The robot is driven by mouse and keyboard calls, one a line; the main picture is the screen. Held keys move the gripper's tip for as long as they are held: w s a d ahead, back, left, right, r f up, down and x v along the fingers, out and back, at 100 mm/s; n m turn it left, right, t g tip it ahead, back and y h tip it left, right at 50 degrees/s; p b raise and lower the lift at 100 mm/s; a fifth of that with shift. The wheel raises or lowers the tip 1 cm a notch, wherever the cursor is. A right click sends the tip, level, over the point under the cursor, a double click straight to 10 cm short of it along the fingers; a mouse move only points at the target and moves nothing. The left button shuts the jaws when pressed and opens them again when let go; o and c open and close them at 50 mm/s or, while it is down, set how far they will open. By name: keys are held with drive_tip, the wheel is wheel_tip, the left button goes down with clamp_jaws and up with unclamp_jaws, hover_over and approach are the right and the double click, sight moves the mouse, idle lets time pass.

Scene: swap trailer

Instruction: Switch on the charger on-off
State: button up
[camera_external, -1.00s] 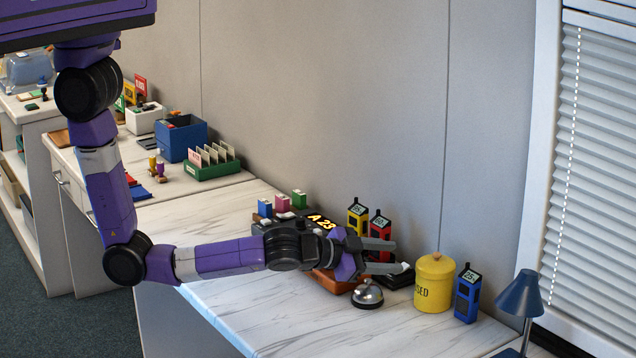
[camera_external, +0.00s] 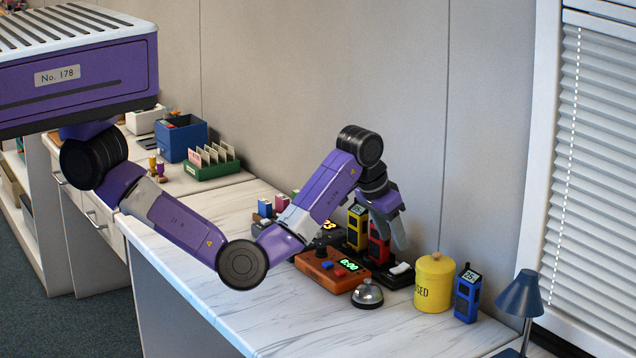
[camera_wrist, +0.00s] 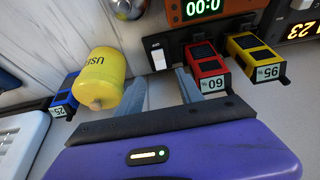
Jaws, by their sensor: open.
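The charger (camera_external: 399,282) is a black base on the counter with a white rocker on-off switch (camera_external: 401,268) at its front right. The switch also shows in the wrist view (camera_wrist: 158,59), beside the red radio; I cannot tell its setting. A red radio (camera_external: 379,249) reading 60 and a yellow radio (camera_external: 357,226) reading 95 stand in the charger. My gripper (camera_external: 391,240) points down above the charger, open and empty. In the wrist view its fingers (camera_wrist: 164,86) spread below the switch, and it appears apart from it.
An orange box with a green 0:00 display (camera_external: 331,270) and a silver bell (camera_external: 367,294) stand left of the charger. A yellow USED canister (camera_external: 434,285), a blue radio (camera_external: 467,295) and a blue lamp (camera_external: 521,296) stand to the right. The front counter is clear.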

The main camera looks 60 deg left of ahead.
sight(402, 266)
drive_tip(key=b+x, duration=0.1)
drive_tip(key=x, duration=0.6)
drive_tip(key=shift+w+a+f, duration=0.1)
drive_tip(key=shift+f, duration=0.3)
clamp_jaws()
